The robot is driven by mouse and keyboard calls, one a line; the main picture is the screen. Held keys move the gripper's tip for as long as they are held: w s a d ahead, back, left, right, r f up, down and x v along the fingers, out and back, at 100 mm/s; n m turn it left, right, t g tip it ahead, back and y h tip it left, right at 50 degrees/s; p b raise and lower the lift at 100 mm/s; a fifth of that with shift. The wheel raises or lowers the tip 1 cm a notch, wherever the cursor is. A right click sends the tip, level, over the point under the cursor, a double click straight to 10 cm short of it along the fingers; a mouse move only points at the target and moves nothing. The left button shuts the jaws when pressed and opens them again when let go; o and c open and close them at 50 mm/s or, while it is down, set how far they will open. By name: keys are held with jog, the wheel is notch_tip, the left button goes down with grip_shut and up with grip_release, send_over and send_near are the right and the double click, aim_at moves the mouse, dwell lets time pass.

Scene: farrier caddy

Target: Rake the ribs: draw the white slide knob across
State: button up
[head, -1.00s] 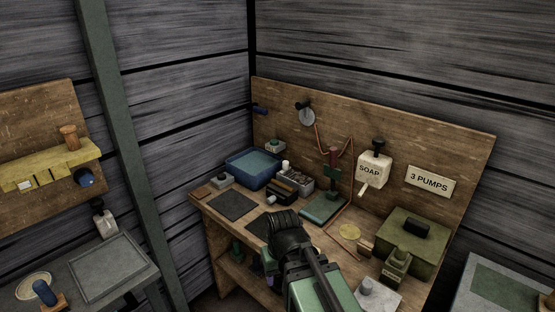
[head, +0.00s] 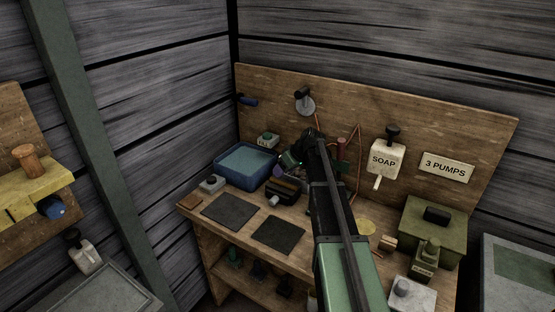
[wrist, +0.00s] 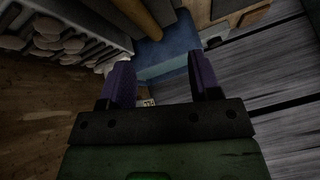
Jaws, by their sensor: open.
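My gripper (wrist: 162,82) is open and empty in the wrist view, with its two purple fingers apart. In the head view my gripper (head: 283,165) is over the back of the bench, just right of the blue tray (head: 228,174). A ribbed rack with several pale rounded bars (wrist: 60,38) lies at the upper left of the wrist view, left of the fingers and apart from them. In the head view my arm hides the rack's place.
A dark box (head: 287,187) stands in front of my gripper. Two dark mats (head: 232,211) lie on the clear front of the bench (head: 250,226). The soap dispenser (head: 386,158) hangs on the backboard to the right; a green box (head: 433,228) stands below it.

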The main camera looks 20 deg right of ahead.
jog(key=w+d, duration=0.2)
jog(key=w+d+r+n+t, duration=0.1)
jog(key=w+d, duration=0.1)
jog(key=w+d+n+t, duration=0.1)
jog(key=w+d, duration=0.1)
jog(key=shift+w+d+r+y, duration=0.1)
jog(key=shift+w+r+y, duration=0.2)
jog(key=shift+w, duration=0.05)
jog(key=shift+w+d+r+n, duration=0.15)
jog(key=shift+n, duration=0.25)
jog(key=b+x, duration=0.5)
jog(key=x, duration=0.1)
jog(key=shift+w+f, duration=0.1)
jog(key=shift+f, duration=0.3)
jog(key=shift+w+a+f, duration=0.2)
jog(key=shift+w+a, duration=0.15)
jog(key=shift+a, duration=0.1)
jog(key=shift+r, duration=0.1)
